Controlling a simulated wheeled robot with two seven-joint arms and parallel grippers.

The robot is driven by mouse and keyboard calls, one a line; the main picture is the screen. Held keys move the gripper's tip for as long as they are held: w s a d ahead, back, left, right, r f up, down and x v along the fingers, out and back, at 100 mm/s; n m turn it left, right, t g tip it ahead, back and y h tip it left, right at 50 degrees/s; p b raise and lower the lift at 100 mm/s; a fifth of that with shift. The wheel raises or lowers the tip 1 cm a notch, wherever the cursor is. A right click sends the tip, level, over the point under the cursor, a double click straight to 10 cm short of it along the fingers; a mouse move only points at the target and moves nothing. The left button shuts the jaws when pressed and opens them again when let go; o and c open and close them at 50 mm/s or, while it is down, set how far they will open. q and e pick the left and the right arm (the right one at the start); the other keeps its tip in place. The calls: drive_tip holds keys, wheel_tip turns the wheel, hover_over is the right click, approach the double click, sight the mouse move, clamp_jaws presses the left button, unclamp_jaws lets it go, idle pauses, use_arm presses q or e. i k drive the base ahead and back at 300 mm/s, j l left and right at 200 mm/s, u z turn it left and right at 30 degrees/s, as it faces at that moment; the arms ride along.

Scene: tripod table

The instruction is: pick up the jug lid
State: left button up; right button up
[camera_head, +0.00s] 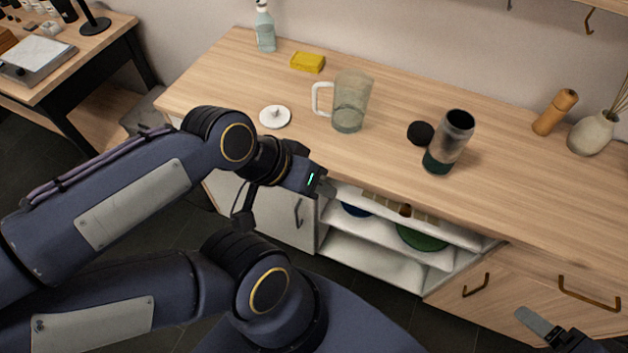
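The jug lid (275,118) is a round white disc with a small knob on top. It lies flat on the wooden counter, left of the jug. The jug (351,101) is clear with a white handle on its left side; it stands upright with its top uncovered. My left gripper (327,187) is at the counter's front edge, below and right of the lid and apart from it. Its fingers are small and dark, and their gap cannot be made out. My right gripper (535,322) shows only partly at the bottom right, far from the lid.
A yellow sponge (308,62) and a spray bottle (265,27) stand behind the lid. A dark tumbler (449,142) and its black cap (420,133) are right of the jug. Open shelves (370,250) lie below the counter (545,205). Counter around the lid is clear.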

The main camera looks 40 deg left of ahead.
sight(273, 116)
drive_tip(key=j+u, duration=0.1)
drive_tip(key=u, duration=0.4)
drive_tip(key=j+u, duration=0.1)
drive_tip(key=u, duration=0.35)
drive_tip(key=j+u, duration=0.15)
drive_tip(key=u, duration=0.35)
drive_tip(key=z, duration=0.25)
drive_tip(key=i+j+z, duration=0.25)
drive_tip(key=j, duration=0.15)
drive_tip(key=j+z, duration=0.3)
drive_tip(key=i+j+z, duration=0.1)
drive_tip(key=j+z, duration=0.15)
drive_tip(key=j, duration=0.3)
